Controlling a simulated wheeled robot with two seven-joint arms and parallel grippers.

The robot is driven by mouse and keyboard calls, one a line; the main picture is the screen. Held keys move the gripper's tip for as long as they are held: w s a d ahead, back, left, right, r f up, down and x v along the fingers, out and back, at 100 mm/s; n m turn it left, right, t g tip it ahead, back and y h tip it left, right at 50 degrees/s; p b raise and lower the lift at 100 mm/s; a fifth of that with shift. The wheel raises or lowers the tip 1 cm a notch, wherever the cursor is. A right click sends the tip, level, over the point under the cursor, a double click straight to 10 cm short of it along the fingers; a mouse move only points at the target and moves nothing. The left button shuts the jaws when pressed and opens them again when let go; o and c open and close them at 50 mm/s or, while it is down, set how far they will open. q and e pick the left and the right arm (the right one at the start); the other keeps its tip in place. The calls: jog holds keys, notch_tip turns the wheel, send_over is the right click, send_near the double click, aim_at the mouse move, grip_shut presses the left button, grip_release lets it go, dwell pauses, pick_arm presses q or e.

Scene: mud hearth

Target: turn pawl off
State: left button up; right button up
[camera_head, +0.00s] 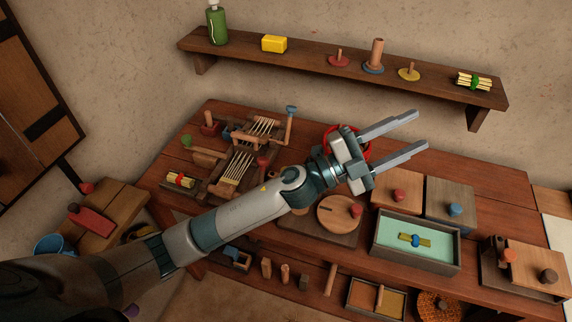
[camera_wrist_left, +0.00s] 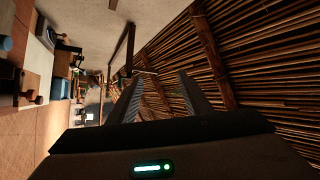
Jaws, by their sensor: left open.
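My left gripper (camera_head: 418,131) is above the back right part of the table, its two fingers parallel and apart with nothing between them. In the left wrist view the gripper (camera_wrist_left: 157,85) is open and empty, facing the reed ceiling. A wooden device with comb-like rows of pale rods (camera_head: 238,165) stands on the table's left part. It has a tall post with a blue knob (camera_head: 291,110) and handles with red and green ends. I cannot tell which part is the pawl. The gripper is well to the right of this device and apart from it. My right gripper is not in view.
The wooden table (camera_head: 470,165) carries a round-lidded board (camera_head: 333,208), a green-lined tray (camera_head: 383,250) and knobbed boxes (camera_head: 396,190). A red ring (camera_head: 362,143) shows behind my wrist. A wall shelf (camera_head: 330,70) hangs above the table. My left arm crosses the table's front left.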

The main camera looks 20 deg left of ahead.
pick_arm(q)
jog(key=s+d+f+m+g+y, duration=0.1)
jog(key=s+d+f+m+g, duration=0.3)
jog(key=m+g, duration=0.8)
jog(key=w+a+f+m+g+y, duration=0.1)
jog(key=a+f+m+g+y, duration=0.1)
jog(key=a+f+m+y, duration=0.3)
jog(key=w+a+y, duration=0.3)
jog(key=a+y, duration=0.1)
jog(key=a, duration=0.4)
jog(key=w+a+n+t+y, duration=0.1)
jog(key=w+a+y, duration=0.3)
jog(key=a, duration=0.5)
jog(key=w+a+n+t+y, duration=0.1)
jog(key=w+a+y, duration=0.3)
jog(key=a, duration=0.5)
jog(key=shift+y, duration=0.6)
jog(key=shift+w, duration=0.1)
